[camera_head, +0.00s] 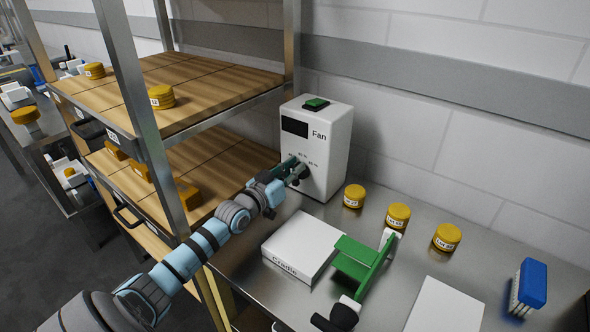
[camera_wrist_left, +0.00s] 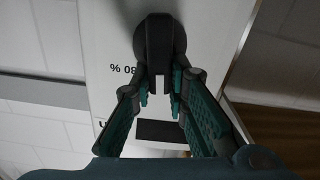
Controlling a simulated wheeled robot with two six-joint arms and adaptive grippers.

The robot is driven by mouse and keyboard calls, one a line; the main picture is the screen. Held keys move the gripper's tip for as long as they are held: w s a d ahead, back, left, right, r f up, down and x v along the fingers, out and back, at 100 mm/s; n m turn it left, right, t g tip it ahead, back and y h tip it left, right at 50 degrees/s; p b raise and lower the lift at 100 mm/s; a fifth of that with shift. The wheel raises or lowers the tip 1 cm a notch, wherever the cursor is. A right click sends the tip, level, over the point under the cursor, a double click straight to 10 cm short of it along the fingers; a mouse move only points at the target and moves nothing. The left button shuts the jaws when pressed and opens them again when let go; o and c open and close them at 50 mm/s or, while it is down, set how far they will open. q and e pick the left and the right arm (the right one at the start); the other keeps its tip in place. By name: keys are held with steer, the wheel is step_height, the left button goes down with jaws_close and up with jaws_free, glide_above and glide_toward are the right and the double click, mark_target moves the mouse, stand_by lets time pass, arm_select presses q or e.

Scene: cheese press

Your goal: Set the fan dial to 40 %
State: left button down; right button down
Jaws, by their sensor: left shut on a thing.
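The white fan box (camera_head: 327,135) stands at the back of the steel table, with "Fan" printed on it, a dark display (camera_head: 294,127) and a green button (camera_head: 315,103) on top. Its black dial (camera_head: 303,173) is low on the front face. My left gripper (camera_head: 292,170) is shut on this dial. In the left wrist view its fingers (camera_wrist_left: 160,95) stand on either side of the dial's grip (camera_wrist_left: 160,50), and an upside-down percent label shows beside it. The fingers hide part of the printed scale, and the dial's exact setting cannot be read. My right gripper is not in view.
A wooden shelf rack (camera_head: 215,82) with yellow cheeses stands close on the left.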

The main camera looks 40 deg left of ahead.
mark_target(298, 131)
arm_select(q)
steer(key=n, duration=0.4)
steer(key=shift+a+f, duration=0.25)
steer(key=shift+a, duration=0.1)
steer(key=shift+a+f+n+b, duration=0.1)
steer(key=shift+a+n+b, duration=0.1)
steer(key=shift+n, duration=0.6)
steer(key=shift+a+f+n+b, duration=0.1)
steer(key=shift+n+b, duration=0.05)
steer(key=shift+n, duration=0.65)
steer(key=c, duration=1.6)
jaws_free()
steer(key=shift+o, duration=0.2)
steer(key=shift+r, duration=0.15)
step_height(298, 131, up, 10)
steer(key=shift+f, duration=0.1)
